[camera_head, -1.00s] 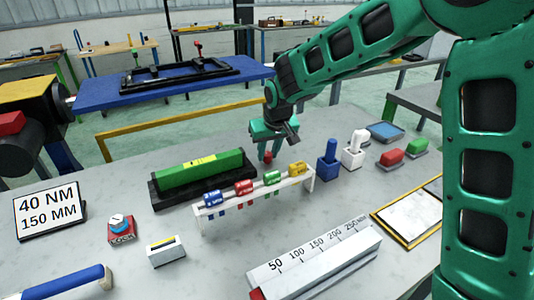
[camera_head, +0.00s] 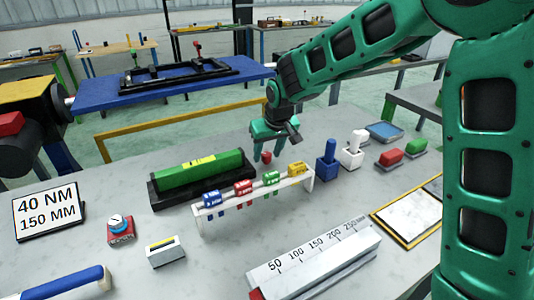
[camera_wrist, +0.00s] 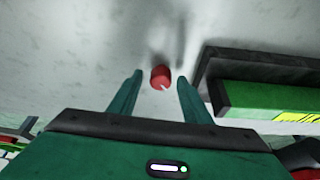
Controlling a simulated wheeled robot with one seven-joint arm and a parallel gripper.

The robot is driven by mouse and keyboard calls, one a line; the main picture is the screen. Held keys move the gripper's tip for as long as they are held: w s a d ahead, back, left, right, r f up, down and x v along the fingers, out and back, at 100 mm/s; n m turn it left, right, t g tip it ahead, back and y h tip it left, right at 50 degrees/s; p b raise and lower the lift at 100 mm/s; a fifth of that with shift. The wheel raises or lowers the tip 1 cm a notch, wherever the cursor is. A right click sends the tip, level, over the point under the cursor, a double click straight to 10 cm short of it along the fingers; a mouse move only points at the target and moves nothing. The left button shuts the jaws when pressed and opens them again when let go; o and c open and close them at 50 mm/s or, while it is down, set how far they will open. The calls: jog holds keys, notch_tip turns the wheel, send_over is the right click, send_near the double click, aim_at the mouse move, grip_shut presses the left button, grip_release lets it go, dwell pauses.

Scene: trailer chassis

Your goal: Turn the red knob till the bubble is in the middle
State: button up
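The red knob (camera_head: 266,157) stands at the right end of the level's dark base. In the wrist view the red knob (camera_wrist: 161,77) has a white mark and lies between my fingertips. My gripper (camera_head: 267,154) is open, pointing down over the knob, with a finger on either side. The wrist view shows clear gaps between the gripper (camera_wrist: 158,80) and the knob. The green level (camera_head: 185,175) lies on a black base (camera_head: 158,202) and carries a yellow vial (camera_head: 200,161). The bubble is too small to make out. The wrist view cuts off part of the level (camera_wrist: 250,98).
A white rack (camera_head: 255,195) with several coloured tags stands just in front of the level. Blue (camera_head: 327,170) and white (camera_head: 352,155) holders stand to the right. A sign (camera_head: 48,213), a red-based dial (camera_head: 120,229) and a ruler block (camera_head: 315,262) are also on the bench.

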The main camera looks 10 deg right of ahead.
jog(key=v, duration=1)
jog(key=shift+r, duration=0.3)
jog(key=shift+s, duration=0.1)
